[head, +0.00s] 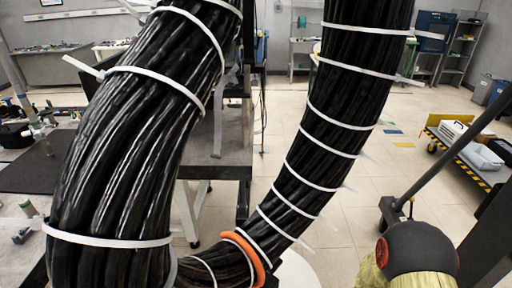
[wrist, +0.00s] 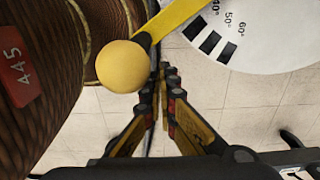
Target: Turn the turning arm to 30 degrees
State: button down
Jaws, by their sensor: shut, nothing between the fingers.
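The turning arm (wrist: 174,20) is a yellow bar with a round yellow knob (wrist: 123,66) at its end, in the wrist view. The bar runs from the knob up and right past the edge of a white dial (wrist: 272,45). The marks 40, 50 and 60 degrees show on the dial. The bar lies beside the 40 mark, on the side away from 50; its exact angle cannot be read. My gripper (wrist: 164,80) is shut and empty, its tips close to the right of the knob and just below the bar. The head view does not show the gripper.
Thick black cable bundles (head: 125,150) with white ties block much of the head view. Pale tiled floor and a yellow cart (head: 463,150) lie at right.

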notch_tip(320, 180, up, 12)
jog(key=w+d+p, duration=0.1)
jog(key=p, duration=0.9)
jog(key=shift+w+d, duration=0.2)
jog(key=shift+d, duration=0.15)
